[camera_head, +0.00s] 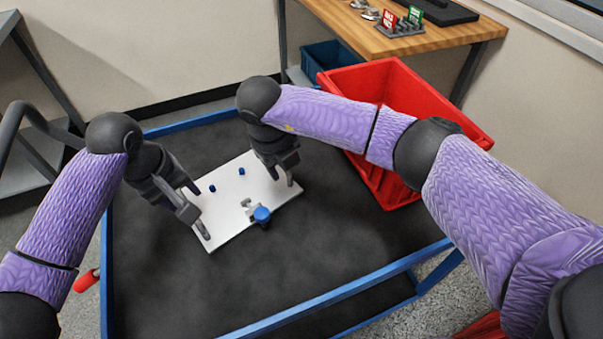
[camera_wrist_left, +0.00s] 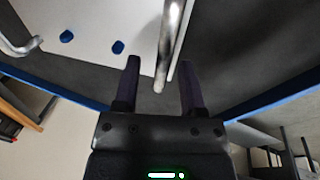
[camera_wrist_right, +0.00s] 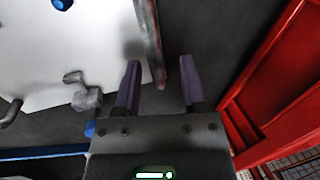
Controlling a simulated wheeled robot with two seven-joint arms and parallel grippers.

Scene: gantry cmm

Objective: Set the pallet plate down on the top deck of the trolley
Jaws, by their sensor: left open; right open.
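The white pallet plate (camera_head: 228,212) lies on the dark top deck of the blue-framed trolley (camera_head: 330,262). It carries small blue pegs (camera_head: 241,171) and a clamp with a blue knob (camera_head: 262,214). My left gripper (camera_head: 192,201) is open at the plate's left end; in the left wrist view a metal handle bar (camera_wrist_left: 171,45) reaches between its spread fingers (camera_wrist_left: 160,80). My right gripper (camera_head: 283,174) is open at the right end; in the right wrist view another bar (camera_wrist_right: 151,40) ends between its fingers (camera_wrist_right: 158,82). Contact with either finger pair is not visible.
The deck's front is bare.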

